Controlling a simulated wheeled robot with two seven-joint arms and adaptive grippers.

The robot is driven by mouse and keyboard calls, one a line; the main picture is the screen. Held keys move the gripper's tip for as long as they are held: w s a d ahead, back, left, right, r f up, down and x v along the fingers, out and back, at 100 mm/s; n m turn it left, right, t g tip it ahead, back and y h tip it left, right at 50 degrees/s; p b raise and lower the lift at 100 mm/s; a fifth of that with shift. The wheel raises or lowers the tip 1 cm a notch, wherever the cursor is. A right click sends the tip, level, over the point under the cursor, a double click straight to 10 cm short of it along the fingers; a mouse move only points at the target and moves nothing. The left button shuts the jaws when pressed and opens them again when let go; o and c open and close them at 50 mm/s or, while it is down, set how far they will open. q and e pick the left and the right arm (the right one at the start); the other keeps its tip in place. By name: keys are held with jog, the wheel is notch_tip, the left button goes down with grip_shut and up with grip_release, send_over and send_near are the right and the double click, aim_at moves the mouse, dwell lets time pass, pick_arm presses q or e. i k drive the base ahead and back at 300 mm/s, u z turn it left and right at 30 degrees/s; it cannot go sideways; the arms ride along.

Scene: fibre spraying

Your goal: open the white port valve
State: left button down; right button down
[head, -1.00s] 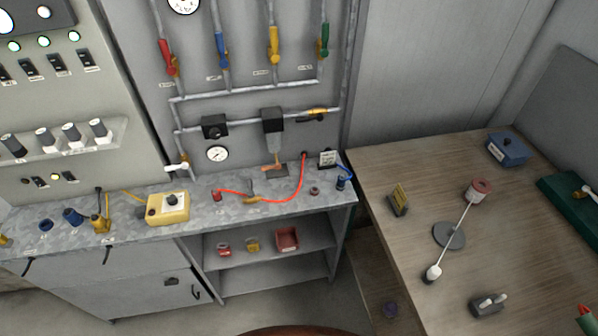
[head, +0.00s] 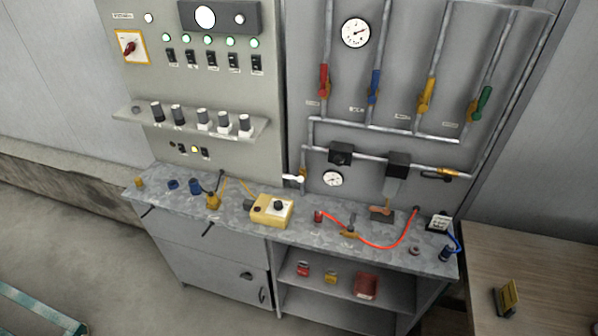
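The white port valve (head: 292,178) shows in the head view as a small white lever at the lower left of the pipework. It sits low on the back panel, just above the workbench top (head: 350,216) and left of a small round gauge (head: 332,179). Its lever appears to lie roughly level, pointing left; it is small in view. Neither of my grippers is in view.
Red (head: 323,82), blue (head: 373,88), yellow (head: 426,96) and green (head: 481,103) valve handles hang on the pipes above. A yellow box (head: 270,211) and a red hose (head: 375,246) lie on the bench. Floor at the left (head: 70,235) is mostly clear.

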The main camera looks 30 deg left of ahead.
aim_at(300, 178)
jog(key=k, duration=0.65)
jog(key=u, duration=0.55)
jog(key=i, duration=1)
jog(key=z, duration=0.55)
